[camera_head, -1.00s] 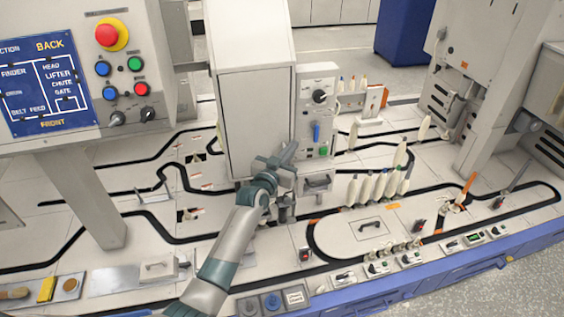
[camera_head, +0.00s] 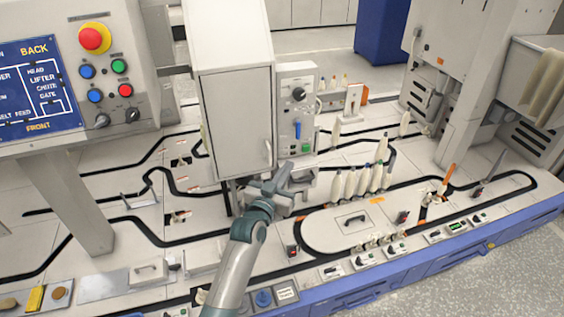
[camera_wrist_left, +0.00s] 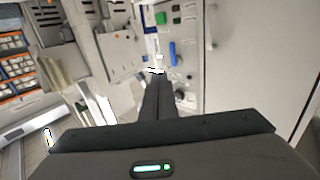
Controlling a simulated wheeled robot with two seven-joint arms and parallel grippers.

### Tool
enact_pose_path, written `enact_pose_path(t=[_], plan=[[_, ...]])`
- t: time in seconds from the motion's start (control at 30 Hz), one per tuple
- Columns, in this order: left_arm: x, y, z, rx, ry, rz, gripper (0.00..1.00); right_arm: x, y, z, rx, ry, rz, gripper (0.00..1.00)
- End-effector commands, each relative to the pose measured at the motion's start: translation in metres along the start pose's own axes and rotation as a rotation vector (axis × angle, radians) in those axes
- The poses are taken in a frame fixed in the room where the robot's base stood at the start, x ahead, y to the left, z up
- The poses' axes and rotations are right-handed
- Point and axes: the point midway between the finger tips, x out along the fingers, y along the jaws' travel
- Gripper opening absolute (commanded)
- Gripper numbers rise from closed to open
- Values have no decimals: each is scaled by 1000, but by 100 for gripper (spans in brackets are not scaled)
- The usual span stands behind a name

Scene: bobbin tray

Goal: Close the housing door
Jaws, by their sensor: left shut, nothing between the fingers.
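The housing is a tall white cabinet (camera_head: 228,35) in the middle of the head view. Its door (camera_head: 235,122) is a flat pale panel facing me, with a slim upright handle (camera_head: 268,150) near its right edge. The door looks flush or nearly so; I cannot tell if a small gap remains. My left gripper (camera_head: 284,173) is shut and empty, just below and right of the door's lower right corner. In the left wrist view, its fingers (camera_wrist_left: 159,92) are together, and the door (camera_wrist_left: 262,50) with its handle (camera_wrist_left: 212,26) is at the right. The right gripper is not in view.
A control box (camera_head: 297,110) with a knob and blue switch stands right of the housing. Several pale bobbins (camera_head: 362,180) stand beyond the gripper to the right. A button panel (camera_head: 110,75) is at the left. Small switches line the table's front edge.

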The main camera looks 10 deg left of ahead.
Motion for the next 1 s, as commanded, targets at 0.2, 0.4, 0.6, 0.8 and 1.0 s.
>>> enact_pose_path(t=[0.2,0.4,0.6,0.8,1.0], plan=[[-11,10,0,-1,0,0,0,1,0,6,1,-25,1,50],[-12,10,0,0,0,0,0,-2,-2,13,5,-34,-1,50],[-12,10,0,0,0,0,0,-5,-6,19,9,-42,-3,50],[-13,10,4,-1,-7,0,0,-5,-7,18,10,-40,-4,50],[-24,13,47,-3,-69,1,0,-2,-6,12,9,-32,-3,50]])
